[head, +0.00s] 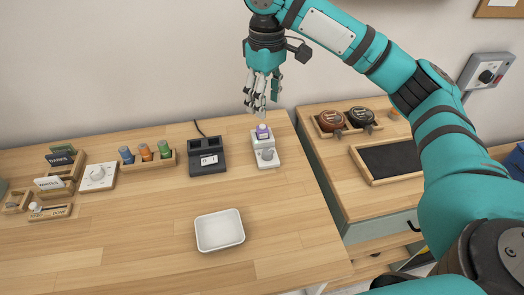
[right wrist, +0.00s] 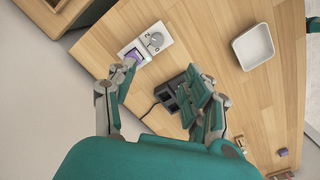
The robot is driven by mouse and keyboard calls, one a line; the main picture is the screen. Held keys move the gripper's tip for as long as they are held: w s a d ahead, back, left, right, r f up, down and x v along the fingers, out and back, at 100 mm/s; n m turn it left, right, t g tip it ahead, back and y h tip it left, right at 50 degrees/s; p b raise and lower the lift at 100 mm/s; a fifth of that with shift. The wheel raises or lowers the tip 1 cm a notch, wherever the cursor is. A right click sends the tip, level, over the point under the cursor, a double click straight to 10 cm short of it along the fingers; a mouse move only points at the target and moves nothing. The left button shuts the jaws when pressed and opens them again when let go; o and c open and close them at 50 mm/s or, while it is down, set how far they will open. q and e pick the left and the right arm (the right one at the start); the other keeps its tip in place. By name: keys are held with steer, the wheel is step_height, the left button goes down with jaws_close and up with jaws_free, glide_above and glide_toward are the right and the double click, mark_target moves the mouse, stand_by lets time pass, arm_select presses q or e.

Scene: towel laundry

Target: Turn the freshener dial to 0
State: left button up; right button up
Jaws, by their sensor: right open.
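The freshener (head: 265,160) is a small white unit with a purple-topped cartridge (head: 262,132) and a grey dial (head: 267,154) at its front. It stands near the back right edge of the wooden table. It also shows in the right wrist view, with its dial (right wrist: 155,41) beside the purple cartridge (right wrist: 134,56) and small marks around the dial that I cannot read surely. My right gripper (head: 258,105) is open and empty above and behind the freshener, apart from the dial. In the right wrist view its spread fingers (right wrist: 160,92) lie below the freshener. My left gripper is out of view.
A dark box with a white display (head: 208,160) stands left of the freshener. A white tray (head: 219,247) lies in front. A lower cabinet with a dark mat (head: 390,160) is at right.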

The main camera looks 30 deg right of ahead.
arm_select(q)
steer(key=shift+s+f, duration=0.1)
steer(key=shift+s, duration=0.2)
arm_select(e)
glide_toward(268, 151)
step_height(268, 151, down, 9)
steer(key=shift+f, duration=0.1)
